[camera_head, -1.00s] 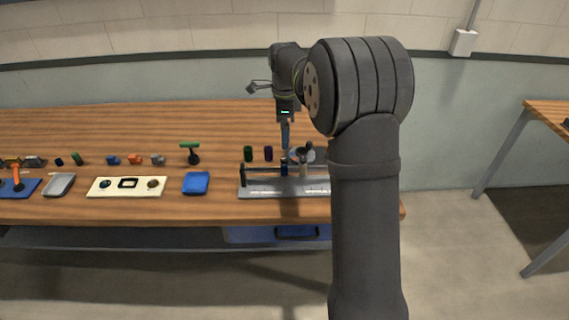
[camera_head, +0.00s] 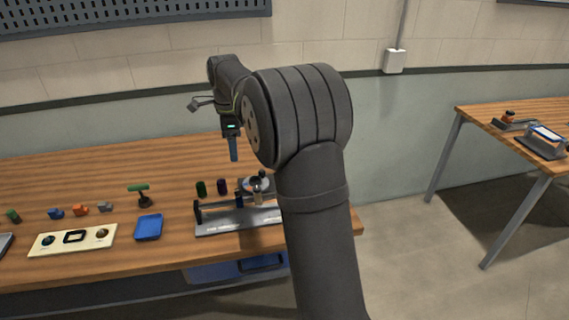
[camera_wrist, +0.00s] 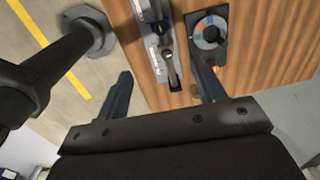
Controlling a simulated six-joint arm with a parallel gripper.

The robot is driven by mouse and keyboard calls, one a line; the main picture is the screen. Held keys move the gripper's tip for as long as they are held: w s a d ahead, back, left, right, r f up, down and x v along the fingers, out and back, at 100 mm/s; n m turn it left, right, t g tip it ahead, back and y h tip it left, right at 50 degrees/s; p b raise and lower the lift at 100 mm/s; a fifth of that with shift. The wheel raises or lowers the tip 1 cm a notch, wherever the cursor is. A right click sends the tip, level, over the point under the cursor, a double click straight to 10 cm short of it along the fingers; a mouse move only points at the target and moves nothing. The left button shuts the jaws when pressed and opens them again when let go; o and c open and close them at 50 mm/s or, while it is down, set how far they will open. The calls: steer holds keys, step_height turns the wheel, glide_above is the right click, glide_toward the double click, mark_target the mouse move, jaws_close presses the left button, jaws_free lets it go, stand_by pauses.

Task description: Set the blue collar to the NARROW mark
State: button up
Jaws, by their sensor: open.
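The rail fixture (camera_head: 230,228) stands near the table's front edge, with a dark left post, a rod and a grey base with pale label strips. The blue collar (camera_head: 239,199) sits on the rod, just left of a tan upright piece (camera_head: 258,194). The marks are too small to read. My gripper (camera_head: 234,159) points down above the collar, clear of it. In the wrist view my gripper (camera_wrist: 161,65) shows two spread fingers with nothing held; the fixture (camera_wrist: 155,65) lies beyond and between them. My arm hides the fixture's right end in the head view.
A dark plate with a coloured dial (camera_wrist: 209,33) lies beside the fixture. A blue tray (camera_head: 149,228), a cream panel (camera_head: 45,247) and small parts lie left. The table behind is clear.

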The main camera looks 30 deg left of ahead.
mark_target(229, 201)
steer(key=w+d+f+g+y, duration=0.2)
steer(key=w+d+f+y, duration=0.15)
steer(key=d+f, duration=0.2)
steer(key=shift+y, duration=0.35)
steer(key=x, duration=1.7)
steer(key=shift+s+d, duration=0.25)
steer(key=shift+s, duration=0.05)
jaws_close()
steer(key=shift+s+a, duration=1.1)
jaws_free()
